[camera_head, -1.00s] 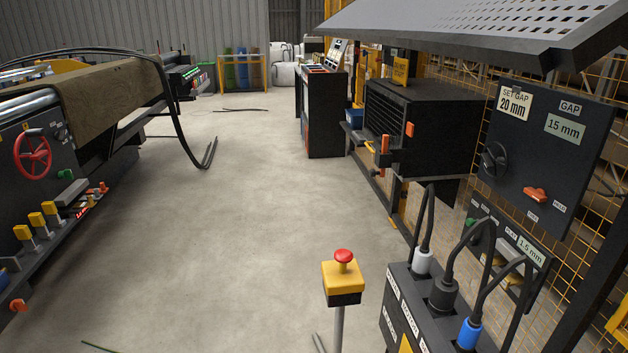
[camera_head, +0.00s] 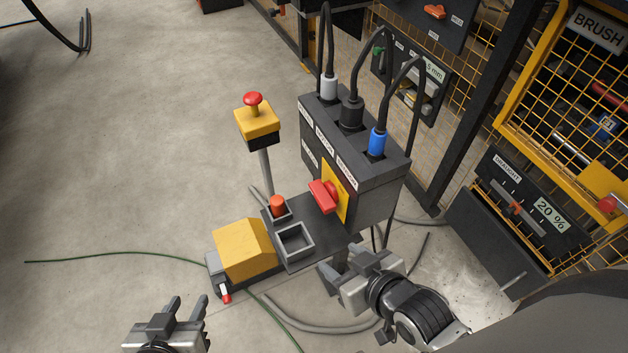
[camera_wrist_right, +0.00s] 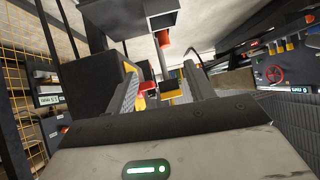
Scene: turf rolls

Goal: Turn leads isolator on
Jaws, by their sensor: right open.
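The leads isolator is a red handle (camera_head: 323,196) on a yellow plate (camera_head: 336,191), on the front face of a dark grey box (camera_head: 375,190). Grey, black and blue plugs are in the box's top. The handle's marked positions are too small to read. My right gripper (camera_head: 338,262) is open and empty, below the handle and apart from it. The right wrist view shows its two fingers (camera_wrist_right: 160,82) spread, with red and yellow parts beyond, probably the isolator. My left gripper (camera_head: 187,305) is open and empty at the bottom left, over the floor.
A yellow-topped post with a red button (camera_head: 253,99) stands left of the box. A shelf below carries an orange-red knob (camera_head: 277,203), an open tray (camera_head: 295,242) and a yellow block (camera_head: 244,248). Mesh fencing (camera_head: 470,110) stands right. The floor at left is mostly clear.

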